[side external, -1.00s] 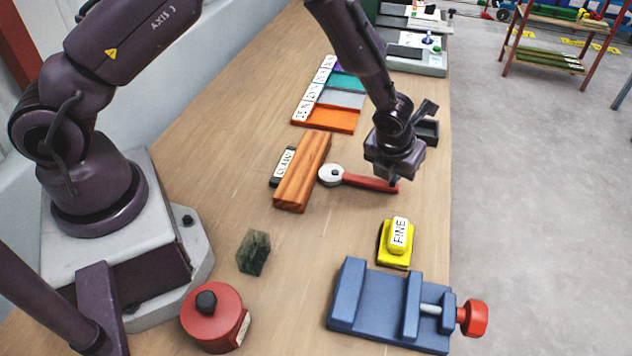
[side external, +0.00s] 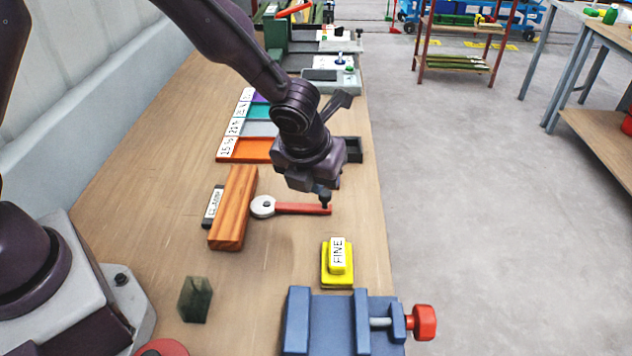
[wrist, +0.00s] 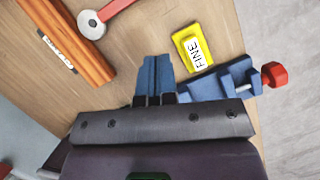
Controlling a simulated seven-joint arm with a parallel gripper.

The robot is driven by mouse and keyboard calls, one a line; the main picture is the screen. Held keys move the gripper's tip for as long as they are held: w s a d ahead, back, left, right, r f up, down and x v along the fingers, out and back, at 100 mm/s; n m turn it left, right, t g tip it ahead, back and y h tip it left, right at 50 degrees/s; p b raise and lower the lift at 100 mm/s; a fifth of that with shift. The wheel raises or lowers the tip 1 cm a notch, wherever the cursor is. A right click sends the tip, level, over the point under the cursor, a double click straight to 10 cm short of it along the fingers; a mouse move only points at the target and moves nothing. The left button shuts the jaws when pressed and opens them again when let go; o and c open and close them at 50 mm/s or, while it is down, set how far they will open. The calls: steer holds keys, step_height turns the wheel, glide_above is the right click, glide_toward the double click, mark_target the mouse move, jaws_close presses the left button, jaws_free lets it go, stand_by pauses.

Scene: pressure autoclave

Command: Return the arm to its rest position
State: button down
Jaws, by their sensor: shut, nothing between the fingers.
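My gripper (side external: 325,198) is shut and empty. In the side view it points down over the workbench (side external: 130,190), and its tip overlaps the handle end of a red tool with a round white head (side external: 290,208). In the wrist view my fingertips (wrist: 155,98) show in front of the blue vise (wrist: 207,86), and the red tool (wrist: 118,8) lies clear of them at the top. The gripper looks raised above the bench, but its exact height is hard to tell.
A yellow block marked FINE (side external: 337,262) and the blue vise (side external: 335,322) with a red knob lie nearer the camera. A wooden block (side external: 233,208) and a dark green block (side external: 195,299) lie left. Colored trays (side external: 245,149) stand behind. Right of the bench is open floor.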

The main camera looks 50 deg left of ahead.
steer(key=s+d+r+m+t+h, duration=0.15)
steer(key=r+m+h, duration=0.35)
steer(key=m, duration=0.8)
steer(key=s+d+r+m+t+h, duration=0.1)
steer(key=s+d+r+m+h, duration=0.15)
steer(key=r+m, duration=0.7)
steer(key=s+a+r+m+y, duration=0.2)
steer(key=s+a+m, duration=0.6)
steer(key=m, duration=0.1)
steer(key=s+a+r+m+y, duration=0.3)
steer(key=s+a+m, duration=0.5)
steer(key=s+m, duration=0.1)
steer(key=shift+r+g+y, duration=0.25)
steer(key=shift+g+y, duration=0.1)
